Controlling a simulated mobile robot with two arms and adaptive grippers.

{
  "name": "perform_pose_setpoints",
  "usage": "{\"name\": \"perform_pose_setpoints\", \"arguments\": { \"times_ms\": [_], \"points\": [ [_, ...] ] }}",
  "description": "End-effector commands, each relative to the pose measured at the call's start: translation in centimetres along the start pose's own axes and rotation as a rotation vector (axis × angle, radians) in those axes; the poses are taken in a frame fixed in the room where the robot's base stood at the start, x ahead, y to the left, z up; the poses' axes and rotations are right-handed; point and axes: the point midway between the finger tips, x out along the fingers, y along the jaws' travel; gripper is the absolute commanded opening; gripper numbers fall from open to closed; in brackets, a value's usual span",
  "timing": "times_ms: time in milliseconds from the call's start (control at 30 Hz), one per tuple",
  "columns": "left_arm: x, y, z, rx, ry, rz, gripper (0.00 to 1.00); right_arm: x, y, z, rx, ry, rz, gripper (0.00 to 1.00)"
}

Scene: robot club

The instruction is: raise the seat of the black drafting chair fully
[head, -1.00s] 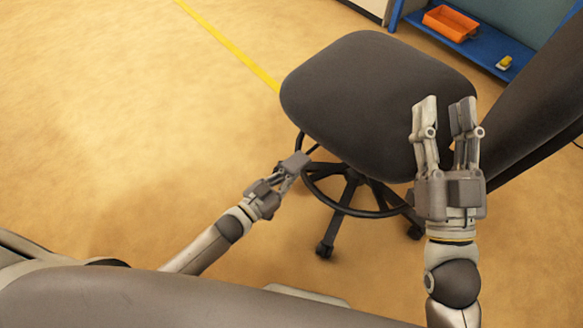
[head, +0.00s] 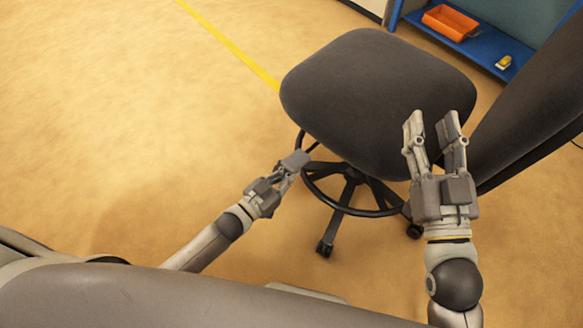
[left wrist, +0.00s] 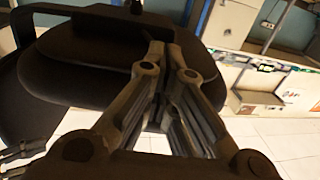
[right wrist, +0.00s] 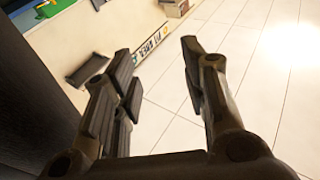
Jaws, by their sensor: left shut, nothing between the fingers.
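The black drafting chair's seat (head: 375,95) fills the upper middle of the head view, with its backrest (head: 535,105) at the right. Its foot ring (head: 345,208) and wheeled base (head: 335,225) show below. My left gripper (head: 297,160) is shut and empty by the seat's near left edge, above the ring. In the left wrist view its fingers (left wrist: 168,50) are close together against the dark chair (left wrist: 85,60); contact is unclear. I cannot make out a height lever. My right gripper (head: 431,125) is open and empty, in front of the seat's right side and near the backrest.
A blue shelf (head: 475,52) at the top right holds an orange bin (head: 450,22) and a small yellow item (head: 503,62). A yellow line (head: 228,45) runs along the floor. The floor left of the chair is clear.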

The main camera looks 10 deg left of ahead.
Motion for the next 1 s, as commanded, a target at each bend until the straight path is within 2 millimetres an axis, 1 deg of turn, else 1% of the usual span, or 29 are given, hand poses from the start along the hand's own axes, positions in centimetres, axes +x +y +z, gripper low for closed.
{"name": "perform_pose_setpoints", "arguments": {
  "times_ms": [33,733,1000],
  "points": [
    [0.1,0.0,-0.2,0.000,0.004,0.001,0.00,0.0,0.0,0.1,0.000,-0.010,0.001,0.40],
    [0.1,0.0,-0.8,0.000,0.004,0.001,0.00,-0.2,0.4,2.6,-0.006,-0.152,0.007,0.40],
    [0.1,0.0,-0.8,0.000,0.004,0.001,0.00,-0.3,0.4,2.8,-0.006,-0.155,0.008,0.40]
  ]
}}
